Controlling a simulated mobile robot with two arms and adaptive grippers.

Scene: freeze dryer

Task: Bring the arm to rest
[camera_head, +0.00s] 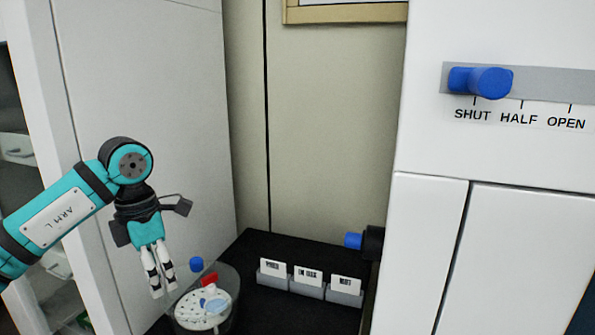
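My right arm and gripper are not in view.
The vessel has a white perforated disc (190,312), with a red piece (209,280) and a blue knob (196,264) by it. Card holders (306,286) stand on the black surface. A blue valve knob (353,240) juts out.

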